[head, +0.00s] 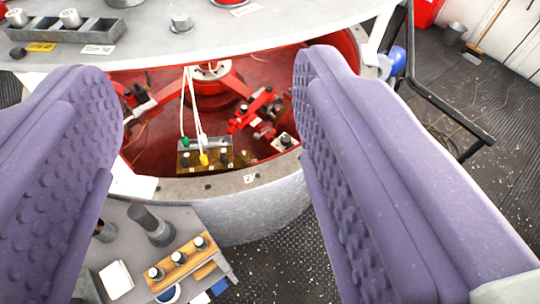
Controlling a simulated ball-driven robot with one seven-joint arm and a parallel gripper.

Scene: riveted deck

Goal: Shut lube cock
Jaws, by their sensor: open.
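My gripper (208,72) is open, with two purple, knobbed fingers at the left and right and nothing held between them. Beyond and between the fingers is a round grey housing (262,210) with a red interior. Inside it are red fittings with dark knobs (258,108), near the right finger. A small block with yellow and dark knobs (204,158) sits at its near edge, with pale lines and a green fitting above it. I cannot tell which of these is the lube cock. The fingers hide parts of the housing's sides.
A white round top (225,42) overhangs the housing and carries a grey tray (70,32) and a hex nut (181,23). A lower grey shelf (190,222) holds a wooden rack (180,262) and a grey cylinder (150,226). Dark rails (440,100) stand at right.

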